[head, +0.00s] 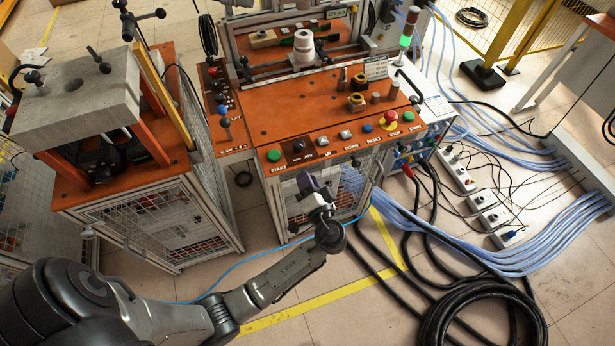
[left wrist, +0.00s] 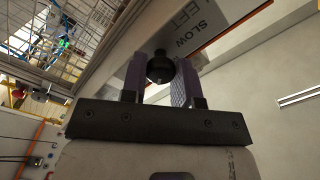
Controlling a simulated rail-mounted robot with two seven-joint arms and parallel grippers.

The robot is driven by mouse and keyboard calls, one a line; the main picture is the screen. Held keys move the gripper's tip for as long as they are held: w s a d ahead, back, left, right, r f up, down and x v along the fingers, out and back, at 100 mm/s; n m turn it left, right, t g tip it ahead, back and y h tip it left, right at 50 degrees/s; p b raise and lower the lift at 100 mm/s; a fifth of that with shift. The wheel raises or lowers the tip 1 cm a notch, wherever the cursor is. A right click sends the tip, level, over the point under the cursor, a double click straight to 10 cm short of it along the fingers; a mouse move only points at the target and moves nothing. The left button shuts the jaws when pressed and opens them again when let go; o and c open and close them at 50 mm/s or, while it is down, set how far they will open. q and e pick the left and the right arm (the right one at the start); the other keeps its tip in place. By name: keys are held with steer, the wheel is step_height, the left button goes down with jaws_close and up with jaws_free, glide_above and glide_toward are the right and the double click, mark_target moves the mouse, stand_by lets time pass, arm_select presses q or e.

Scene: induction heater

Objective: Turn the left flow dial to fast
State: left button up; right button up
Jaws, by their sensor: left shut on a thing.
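The left flow dial (left wrist: 160,68) is a small black knob on the side of a pale panel in the left wrist view. The panel label (left wrist: 192,28) beside it reads SLOW, with LEFT partly legible. My left gripper (head: 308,184) is at the front of the orange-topped machine, below its row of buttons. In the left wrist view its two purple fingers are shut on the dial, one on each side. The dial's pointer and setting cannot be made out. The head view hides the dial behind my gripper. My right gripper is not in view.
The orange control top (head: 300,105) carries a green START button (head: 274,155), several other buttons and a red-and-yellow STOP button (head: 391,118). Mesh cabinets stand to the left. Blue hoses (head: 470,255) and a black cable coil (head: 485,310) lie on the floor at right.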

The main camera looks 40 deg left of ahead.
arm_select(q)
steer(key=shift+m, duration=0.5)
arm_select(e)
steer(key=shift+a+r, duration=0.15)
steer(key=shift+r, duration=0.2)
arm_select(q)
steer(key=o, duration=0.9)
steer(key=shift+d, duration=0.15)
